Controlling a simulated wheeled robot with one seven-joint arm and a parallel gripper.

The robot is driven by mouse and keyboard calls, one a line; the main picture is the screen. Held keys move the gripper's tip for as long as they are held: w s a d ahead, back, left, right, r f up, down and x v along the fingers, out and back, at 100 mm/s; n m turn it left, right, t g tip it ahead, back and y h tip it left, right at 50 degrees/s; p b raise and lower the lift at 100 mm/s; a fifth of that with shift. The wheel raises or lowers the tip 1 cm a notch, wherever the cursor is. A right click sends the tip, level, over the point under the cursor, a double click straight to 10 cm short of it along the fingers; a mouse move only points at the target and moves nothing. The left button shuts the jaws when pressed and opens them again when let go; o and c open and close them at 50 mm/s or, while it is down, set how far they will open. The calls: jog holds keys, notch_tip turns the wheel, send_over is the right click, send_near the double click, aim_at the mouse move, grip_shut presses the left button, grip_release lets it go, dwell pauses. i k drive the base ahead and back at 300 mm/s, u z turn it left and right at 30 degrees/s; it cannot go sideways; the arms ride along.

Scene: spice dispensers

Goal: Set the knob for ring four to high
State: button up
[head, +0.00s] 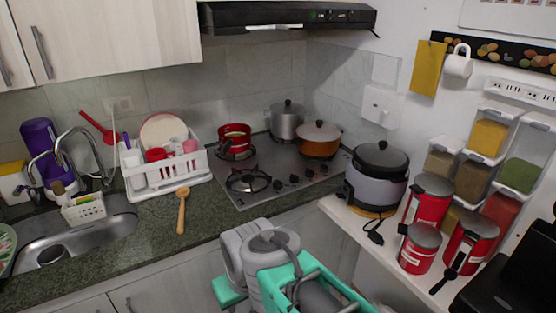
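The steel gas cooktop (236,196) is set in the dark counter at the middle of the head view. Several small black knobs (293,180) sit in a cluster on its front right part. They are too small to read their settings, and no ring numbers show. The front left burner (248,181) is bare. A red pot (234,140) stands at the back left, a steel pot (287,122) at the back right, and an orange pot (318,142) at the right. My grey and teal arm is at the bottom, in front of the counter. My gripper cannot be made out.
A rice cooker (376,182) and red canisters (431,200) stand on the white shelf (352,222) right of the cooktop. A dish rack (166,178), wooden spoon (182,210) and sink (75,240) are at the left. A range hood (287,16) hangs above.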

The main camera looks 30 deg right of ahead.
aim_at(323, 168)
jog(key=k, duration=0.6)
jog(key=u, duration=0.6)
jog(key=i, duration=1.5)
jog(key=z, duration=0.75)
